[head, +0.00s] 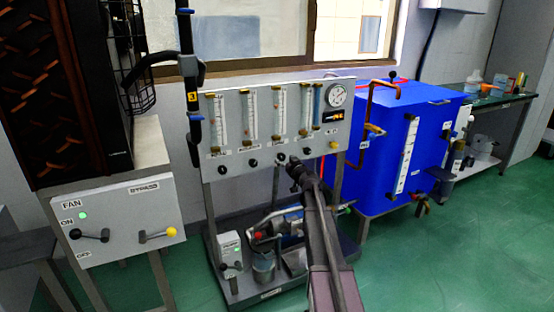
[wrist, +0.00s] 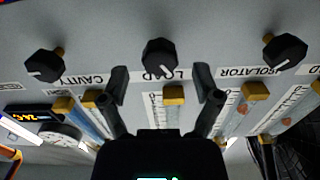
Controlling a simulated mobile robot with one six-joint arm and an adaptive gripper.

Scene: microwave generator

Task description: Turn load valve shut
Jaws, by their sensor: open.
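The load valve is a black faceted knob (wrist: 160,57) on the grey panel, next to the LOAD label, in the wrist view, which shows the panel upside down. A white mark shows on the knob's face. My gripper (wrist: 160,82) is open, its two dark fingers spread to either side of the knob's line, with nothing between them. The fingertips sit slightly below the knob in this view; whether they touch the panel I cannot tell. In the head view my gripper (head: 292,170) is close in front of the flowmeter panel (head: 232,137), and my arm hides part of the stand below.
The cavity knob (wrist: 45,65) and the isolator knob (wrist: 284,51) flank the load knob with clear gaps. Flowmeter tubes (head: 250,117) and a round gauge (head: 336,95) are on the panel. A blue tank (head: 376,150) stands to the right, a fan switch box (head: 117,220) to the left.

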